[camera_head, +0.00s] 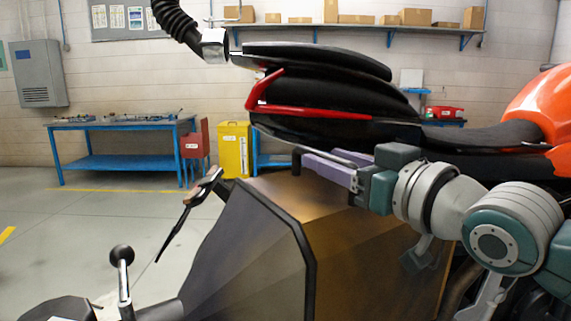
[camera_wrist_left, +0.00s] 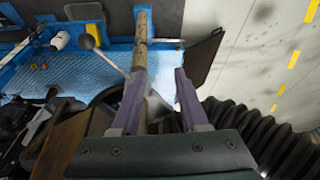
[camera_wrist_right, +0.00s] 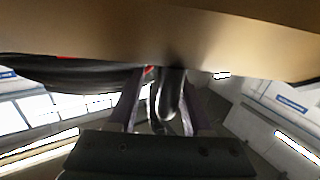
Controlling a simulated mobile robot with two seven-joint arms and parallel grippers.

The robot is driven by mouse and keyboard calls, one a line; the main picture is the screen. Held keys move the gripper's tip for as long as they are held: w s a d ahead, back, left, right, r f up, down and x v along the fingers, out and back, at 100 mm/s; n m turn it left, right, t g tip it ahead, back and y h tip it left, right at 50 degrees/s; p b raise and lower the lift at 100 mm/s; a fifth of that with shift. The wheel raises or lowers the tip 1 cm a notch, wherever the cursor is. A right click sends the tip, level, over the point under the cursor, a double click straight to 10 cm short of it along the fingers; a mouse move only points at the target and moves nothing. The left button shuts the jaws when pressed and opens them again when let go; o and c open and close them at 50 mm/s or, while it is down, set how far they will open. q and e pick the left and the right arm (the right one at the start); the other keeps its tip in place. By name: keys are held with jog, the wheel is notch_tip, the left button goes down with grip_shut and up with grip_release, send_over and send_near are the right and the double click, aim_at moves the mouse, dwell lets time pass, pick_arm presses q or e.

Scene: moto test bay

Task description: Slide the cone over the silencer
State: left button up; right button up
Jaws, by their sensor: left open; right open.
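I cannot clearly pick out the silencer. My left gripper (camera_wrist_left: 160,76) is outside the head view. In its wrist view it is open, with a pale grey piece partly seen behind and between its fingers; I cannot tell whether that is the cone. My right gripper (camera_head: 314,161) is open under the motorcycle's seat, beside a dark bar. In its wrist view a dark curved tube (camera_wrist_right: 170,95) shows between its fingers.
The motorcycle's black seat (camera_head: 320,62) and red-trimmed tail lie above my right gripper. A brown-gold panel (camera_head: 290,215) stands just below it. A blue workbench (camera_head: 120,132) and a yellow cabinet (camera_head: 234,150) stand behind.

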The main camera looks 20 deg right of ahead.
jog(key=v, duration=0.9)
jog(key=shift+s, duration=0.3)
jog(key=shift+s+d+r, duration=0.1)
jog(key=shift+d, duration=0.05)
